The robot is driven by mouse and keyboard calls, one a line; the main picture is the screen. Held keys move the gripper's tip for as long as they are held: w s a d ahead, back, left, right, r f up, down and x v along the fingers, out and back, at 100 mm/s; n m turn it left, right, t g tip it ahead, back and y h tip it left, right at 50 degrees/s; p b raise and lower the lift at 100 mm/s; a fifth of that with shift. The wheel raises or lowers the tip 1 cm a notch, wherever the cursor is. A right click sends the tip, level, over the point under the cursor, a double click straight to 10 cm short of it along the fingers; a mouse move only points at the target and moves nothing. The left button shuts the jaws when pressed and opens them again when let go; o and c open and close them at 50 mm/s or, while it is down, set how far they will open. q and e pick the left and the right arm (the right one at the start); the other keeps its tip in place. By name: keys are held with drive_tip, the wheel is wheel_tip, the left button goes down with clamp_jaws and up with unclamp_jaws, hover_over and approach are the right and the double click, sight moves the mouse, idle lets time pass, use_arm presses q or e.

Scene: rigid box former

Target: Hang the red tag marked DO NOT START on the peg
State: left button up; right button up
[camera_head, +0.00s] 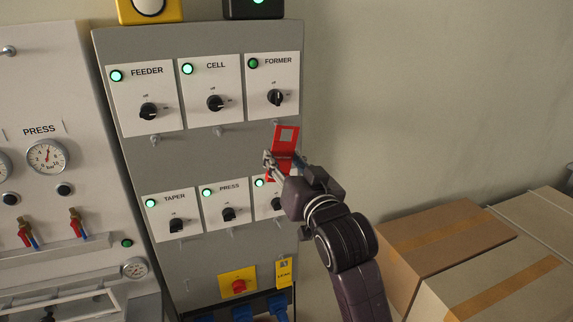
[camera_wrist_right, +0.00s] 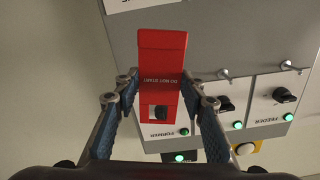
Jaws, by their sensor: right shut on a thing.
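The red tag (camera_head: 284,157) with a square hole near its top is in my right gripper (camera_head: 281,164), in front of the grey panel below the FORMER switch. In the right wrist view the tag (camera_wrist_right: 161,55) appears upside down, with small lettering. My right gripper (camera_wrist_right: 160,88) is shut on its sides, and a black knob shows through the hole. Small pegs stick out below the FEEDER switch (camera_head: 155,138) and the CELL switch (camera_head: 218,131). The tag covers much of the area below FORMER, so I cannot clearly make out a peg there. My left gripper is out of view.
The grey panel (camera_head: 205,153) carries two rows of labelled switches with lit lamps. A yellow tag (camera_head: 290,272) hangs low on it, beside a red knob (camera_head: 238,286). Cardboard boxes (camera_head: 445,235) stand at right. The wall right of the panel is bare.

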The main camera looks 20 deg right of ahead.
sight(269, 145)
drive_tip(key=shift+w+a+f+b, duration=0.1)
drive_tip(key=shift+w+b, duration=0.35)
drive_tip(key=shift+w, duration=0.85)
drive_tip(key=shift+w+f+b, duration=0.2)
drive_tip(key=shift+w+b, duration=0.5)
drive_tip(key=shift+w, duration=0.8)
drive_tip(key=shift+w+f, duration=0.2)
drive_tip(key=shift+w, duration=0.4)
drive_tip(key=shift+w+f, duration=0.1)
drive_tip(key=shift+w, duration=0.05)
drive_tip(key=shift+f, duration=0.1)
drive_tip(key=o, duration=1)
